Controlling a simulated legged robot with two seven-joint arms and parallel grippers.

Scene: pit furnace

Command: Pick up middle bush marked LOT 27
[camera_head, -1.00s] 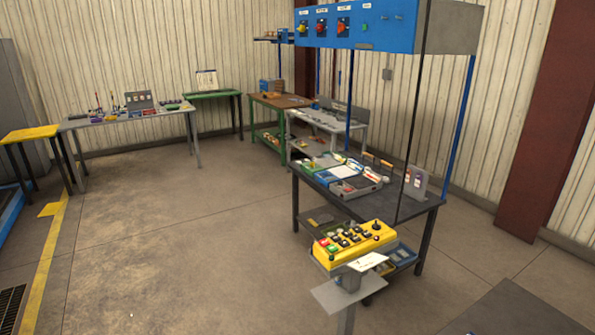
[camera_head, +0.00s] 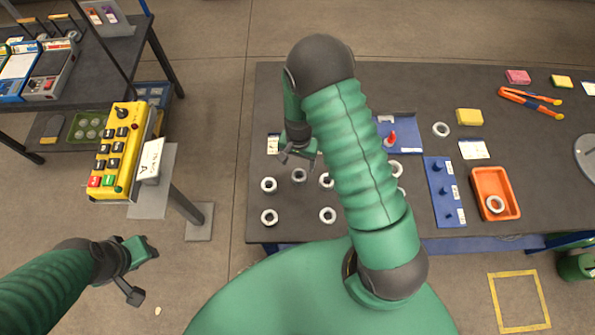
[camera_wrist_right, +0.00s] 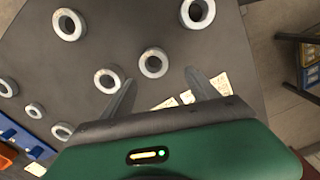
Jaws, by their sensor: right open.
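Several grey ring-shaped bushes lie on the dark table. No LOT 27 marking is readable. My right gripper is open and empty above the table. In the right wrist view, its fingers (camera_wrist_right: 163,90) spread at the frame's lower middle, with one bush (camera_wrist_right: 153,62) just beyond them and another (camera_wrist_right: 109,79) beside the left finger. My left gripper (camera_head: 140,270) is open over the floor, apart from everything.
White paper labels (camera_wrist_right: 187,97) lie by the right fingers. Two bushes (camera_head: 269,217) (camera_head: 327,215) lie near the table's front edge. A blue pegged plate (camera_head: 443,190) and an orange tray (camera_head: 478,178) holding a ring are on the right. A yellow control box (camera_head: 122,150) stands left.

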